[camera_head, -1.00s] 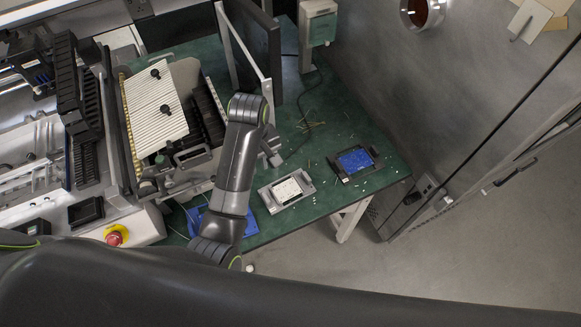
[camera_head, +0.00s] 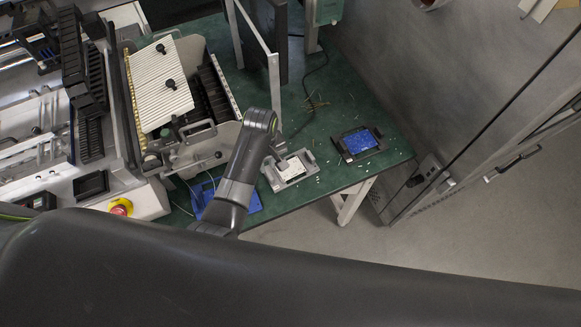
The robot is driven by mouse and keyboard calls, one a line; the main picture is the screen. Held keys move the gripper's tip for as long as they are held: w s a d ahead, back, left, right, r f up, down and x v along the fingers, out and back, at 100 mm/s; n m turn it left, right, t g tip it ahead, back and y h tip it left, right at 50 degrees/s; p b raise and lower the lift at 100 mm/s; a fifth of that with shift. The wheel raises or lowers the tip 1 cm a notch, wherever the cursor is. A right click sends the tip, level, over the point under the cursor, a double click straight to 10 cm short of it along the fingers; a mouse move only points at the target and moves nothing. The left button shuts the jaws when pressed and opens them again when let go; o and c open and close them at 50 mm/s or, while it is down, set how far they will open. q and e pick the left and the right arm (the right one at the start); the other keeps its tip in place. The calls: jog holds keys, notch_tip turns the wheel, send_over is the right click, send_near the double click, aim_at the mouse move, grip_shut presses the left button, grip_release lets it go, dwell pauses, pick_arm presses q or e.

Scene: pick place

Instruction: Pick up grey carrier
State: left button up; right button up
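The grey carrier (camera_head: 308,158) is a small grey tray with white contents, lying on the green table near its front edge in the head view. My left arm comes from below, and its gripper (camera_head: 279,157) is at the carrier's upper-left side. The gripper is small and partly hidden by my own wrist, so I cannot tell whether it is open or whether it touches the carrier. My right gripper is not in view.
A dark tray with blue contents (camera_head: 358,142) lies to the right on the green table (camera_head: 335,100). A blue tray (camera_head: 246,199) is partly behind my arm. A machine with a ribbed white plate (camera_head: 160,85) stands left. An upright frame (camera_head: 274,95) rises behind the gripper.

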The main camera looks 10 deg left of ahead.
aim_at(268, 172)
pick_arm(q)
jog(key=shift+f, duration=0.2)
notch_tip(268, 172, down, 4)
jog(key=shift+w+r+p, duration=0.15)
jog(key=shift+r+p, duration=0.05)
jog(key=shift+p, duration=0.2)
jog(key=shift+f, duration=0.55)
grip_shut()
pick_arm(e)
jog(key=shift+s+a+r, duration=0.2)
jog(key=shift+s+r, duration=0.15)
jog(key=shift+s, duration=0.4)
